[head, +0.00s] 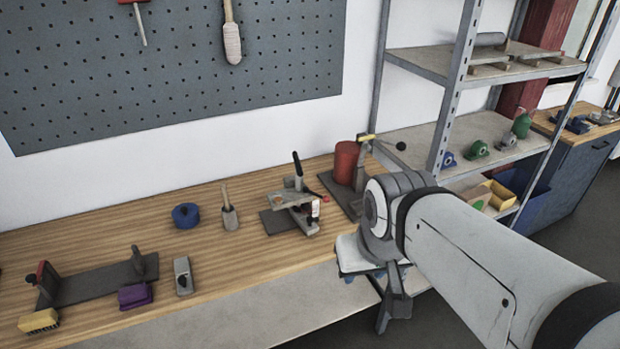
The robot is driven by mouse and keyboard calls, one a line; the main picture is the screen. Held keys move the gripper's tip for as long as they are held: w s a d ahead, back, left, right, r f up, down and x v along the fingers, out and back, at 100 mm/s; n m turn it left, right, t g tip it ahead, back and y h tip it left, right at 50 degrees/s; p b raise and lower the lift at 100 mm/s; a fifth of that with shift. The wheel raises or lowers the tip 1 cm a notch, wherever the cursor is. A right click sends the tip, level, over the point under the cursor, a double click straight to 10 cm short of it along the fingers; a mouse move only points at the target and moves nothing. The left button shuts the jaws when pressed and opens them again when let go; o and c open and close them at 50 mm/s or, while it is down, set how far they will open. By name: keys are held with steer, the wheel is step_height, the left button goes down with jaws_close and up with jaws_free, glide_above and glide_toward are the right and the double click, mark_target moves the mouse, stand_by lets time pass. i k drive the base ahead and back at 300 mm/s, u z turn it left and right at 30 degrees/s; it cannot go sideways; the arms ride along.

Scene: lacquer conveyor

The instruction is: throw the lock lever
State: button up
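A metal clamp-like fixture (300,212) stands on a dark plate on the wooden bench. A lever with a black grip (297,164) rises from it, nearly upright and leaning slightly left. I cannot tell for certain which handle is the lock lever. My gripper (393,306) is at the bench's front edge, right of and nearer than the fixture, apart from it. Its dark fingers point down. The wrist partly hides them, so whether they are open or shut is unclear.
A red cylinder (345,162) on a dark stand is close behind my wrist, with a yellow bar and black knob nearby. A blue round item (186,215) and a wooden-handled tool (229,208) stand left. Metal shelving (430,60) rises at right.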

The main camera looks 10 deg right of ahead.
mark_target(326, 199)
steer(key=u, duration=0.05)
steer(key=i, duration=1)
steer(key=u, duration=0.9)
steer(key=k, duration=1.75)
steer(key=z, duration=0.35)
steer(key=i, duration=1)
steer(key=z, duration=0.1)
